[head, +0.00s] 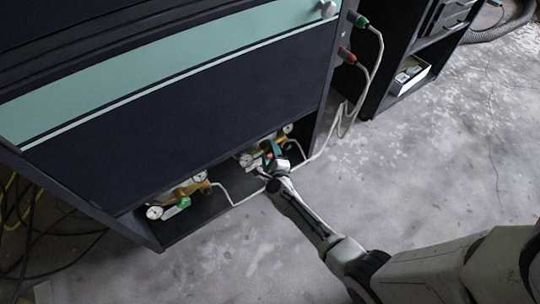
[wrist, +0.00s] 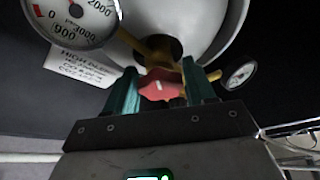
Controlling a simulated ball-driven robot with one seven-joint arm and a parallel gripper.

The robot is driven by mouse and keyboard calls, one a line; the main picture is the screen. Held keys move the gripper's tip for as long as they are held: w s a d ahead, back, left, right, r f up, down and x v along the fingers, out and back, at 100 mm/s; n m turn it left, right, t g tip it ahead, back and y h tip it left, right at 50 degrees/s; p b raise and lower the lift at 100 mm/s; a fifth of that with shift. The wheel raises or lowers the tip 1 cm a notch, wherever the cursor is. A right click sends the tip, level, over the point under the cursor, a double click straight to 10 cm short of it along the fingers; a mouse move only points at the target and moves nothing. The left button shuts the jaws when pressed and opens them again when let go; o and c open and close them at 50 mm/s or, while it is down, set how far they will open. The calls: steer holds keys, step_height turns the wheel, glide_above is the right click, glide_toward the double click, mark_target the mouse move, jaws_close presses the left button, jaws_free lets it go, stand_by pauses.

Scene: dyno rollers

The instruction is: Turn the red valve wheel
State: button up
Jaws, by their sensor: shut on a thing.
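The red valve wheel (wrist: 161,86) sits in the middle of the wrist view, on a brass valve stem in front of a pale gas cylinder. My gripper (wrist: 163,78) has its two teal fingers on either side of the wheel and is shut on it. In the head view my gripper (head: 271,153) reaches into the low opening at the cabinet's base, at the right-hand valve assembly. The wheel is mostly hidden there by the fingers and wrist.
A large pressure gauge (wrist: 75,14) is close at upper left, and a smaller gauge (wrist: 240,75) is right of the fingers. Another regulator with a green knob (head: 177,207) stands left in the opening. White hoses (head: 340,122) hang at the cabinet's right side. The concrete floor (head: 440,170) is clear.

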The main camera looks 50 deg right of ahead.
steer(key=shift+f+n+h+b, duration=0.1)
steer(key=shift+n+h+b, duration=0.45)
steer(key=shift+n, duration=0.35)
steer(key=o, duration=1)
steer(key=shift+c, duration=0.2)
steer(key=shift+s+a, duration=0.1)
steer(key=p+v, duration=0.3)
steer(key=v, duration=0.7)
steer(key=shift+s+p, duration=0.25)
steer(key=shift+p, duration=0.1)
steer(key=shift+a, duration=0.15)
